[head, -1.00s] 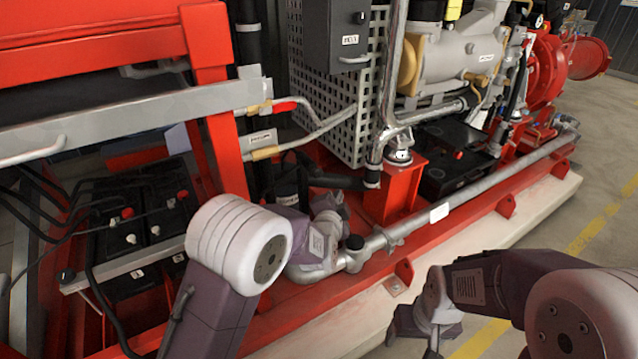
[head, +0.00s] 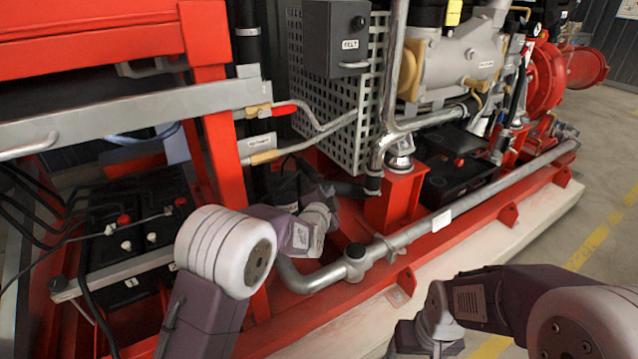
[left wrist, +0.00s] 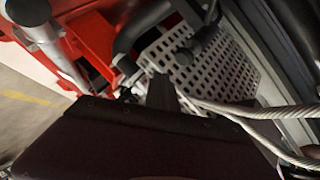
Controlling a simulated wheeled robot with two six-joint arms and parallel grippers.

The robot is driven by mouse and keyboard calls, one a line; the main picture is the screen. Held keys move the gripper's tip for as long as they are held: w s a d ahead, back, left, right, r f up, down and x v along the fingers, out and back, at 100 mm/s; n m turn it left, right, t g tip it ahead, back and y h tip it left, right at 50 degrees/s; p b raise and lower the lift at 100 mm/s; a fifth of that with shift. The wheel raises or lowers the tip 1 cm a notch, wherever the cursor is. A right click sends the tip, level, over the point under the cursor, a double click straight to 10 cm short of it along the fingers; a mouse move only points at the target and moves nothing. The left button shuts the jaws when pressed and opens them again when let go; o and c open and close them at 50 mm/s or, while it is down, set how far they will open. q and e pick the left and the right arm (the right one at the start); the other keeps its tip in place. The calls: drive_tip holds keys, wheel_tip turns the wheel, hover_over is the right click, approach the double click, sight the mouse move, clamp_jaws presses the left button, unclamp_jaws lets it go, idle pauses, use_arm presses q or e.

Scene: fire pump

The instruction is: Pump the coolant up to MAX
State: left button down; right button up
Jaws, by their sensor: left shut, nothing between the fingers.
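No coolant gauge, MAX mark or pump handle can be made out in either view. In the head view my left gripper (head: 322,194) reaches into the gap between the red frame post and the perforated guard, beside dark hoses (head: 352,188). Its fingers are small and partly hidden there. In the left wrist view my left gripper (left wrist: 160,92) shows as a dark shape, shut and empty, in front of the perforated guard (left wrist: 215,72). A dark part (head: 284,186) stands behind the left wrist, mostly hidden. My right gripper (head: 425,343) is low in the head view, its fingers unclear.
A silver pipe (head: 425,229) runs along the red base rail (head: 450,245). Black batteries (head: 145,225) with cables sit at left. A dark box (head: 336,40) is mounted by the perforated guard (head: 340,130). The floor (head: 600,190) at right is clear.

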sight(321, 180)
use_arm(q)
drive_tip(key=shift+w+a, duration=0.7)
drive_tip(key=shift+w, duration=0.35)
idle(1.3)
drive_tip(key=shift+w+a, duration=0.2)
drive_tip(key=shift+w, duration=0.1)
drive_tip(key=shift+w+a, duration=0.6)
drive_tip(key=shift+w, duration=0.3)
idle(1.1)
drive_tip(key=shift+s+d, duration=0.4)
drive_tip(key=shift+s, duration=0.2)
drive_tip(key=shift+s+d, duration=0.35)
drive_tip(key=shift+s, duration=0.25)
drive_tip(key=shift+s+d+p, duration=0.25)
drive_tip(key=shift+s+d, duration=0.5)
drive_tip(key=shift+s, duration=0.3)
drive_tip(key=shift+s+d+p, duration=0.25)
drive_tip(key=shift+s+d, duration=0.45)
drive_tip(key=shift+s, duration=0.35)
